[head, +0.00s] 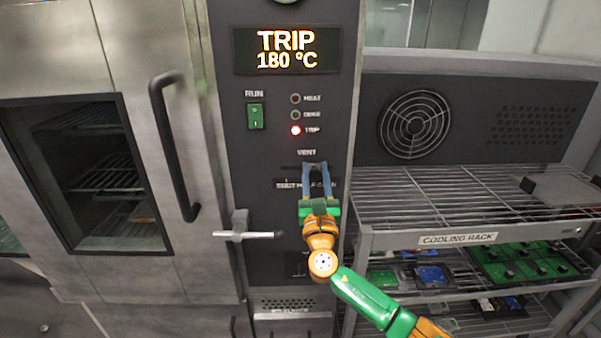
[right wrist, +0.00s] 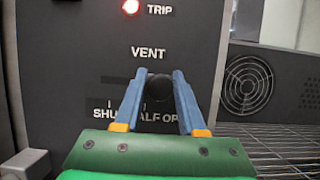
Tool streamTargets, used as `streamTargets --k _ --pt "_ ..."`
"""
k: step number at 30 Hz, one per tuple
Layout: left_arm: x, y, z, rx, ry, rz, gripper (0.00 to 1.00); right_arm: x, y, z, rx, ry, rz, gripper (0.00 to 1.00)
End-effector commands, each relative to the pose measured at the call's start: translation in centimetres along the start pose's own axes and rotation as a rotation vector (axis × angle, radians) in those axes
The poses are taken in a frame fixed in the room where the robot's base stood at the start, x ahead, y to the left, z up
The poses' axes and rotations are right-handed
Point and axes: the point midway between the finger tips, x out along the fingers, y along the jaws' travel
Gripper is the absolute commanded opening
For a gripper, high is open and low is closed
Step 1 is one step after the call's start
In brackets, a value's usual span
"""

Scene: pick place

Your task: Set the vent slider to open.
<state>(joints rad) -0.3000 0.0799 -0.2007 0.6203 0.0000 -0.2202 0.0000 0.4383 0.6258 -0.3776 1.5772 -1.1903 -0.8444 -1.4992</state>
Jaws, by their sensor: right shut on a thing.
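The vent slider is on the dark control panel under the word VENT. Its round black knob (right wrist: 159,87) shows between my right gripper's blue fingertips in the right wrist view. My right gripper (head: 315,167) is shut on this knob, and it also shows in the right wrist view (right wrist: 158,76). The slot runs sideways behind the fingers. The scale label (right wrist: 108,113) below reads SHUT, HALF and OPEN, partly covered by the fingers. The knob is right of the SHUT mark; its exact setting I cannot tell. My left gripper is not in view.
The display (head: 287,50) reads TRIP 180 °C, and the red TRIP lamp (head: 295,130) is lit. A green RUN switch (head: 256,116) sits above left. A latch handle (head: 248,235) sticks out left of my right arm. A wire cooling rack (head: 456,239) stands at right.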

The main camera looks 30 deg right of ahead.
Motion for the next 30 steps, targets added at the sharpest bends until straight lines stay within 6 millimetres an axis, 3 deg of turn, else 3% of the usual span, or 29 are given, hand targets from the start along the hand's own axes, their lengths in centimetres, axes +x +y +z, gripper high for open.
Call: streamTargets --k 6,17,18,20,30 --pt "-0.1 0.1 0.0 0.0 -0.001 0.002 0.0 -0.1 -3.6 -0.2 -0.001 0.005 0.0 0.0" --pt "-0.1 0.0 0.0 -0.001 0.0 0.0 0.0 0.0 -4.2 0.0 0.001 0.002 0.0 0.0" --pt "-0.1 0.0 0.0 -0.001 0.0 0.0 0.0 0.0 -4.2 0.0 0.001 0.002 0.0 0.47" --pt "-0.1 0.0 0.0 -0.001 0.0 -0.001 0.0 0.0 -4.2 0.0 0.001 0.001 0.0 0.64" --pt "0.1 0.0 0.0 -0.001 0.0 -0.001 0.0 -0.5 -4.1 -0.1 0.002 0.001 0.003 0.66"
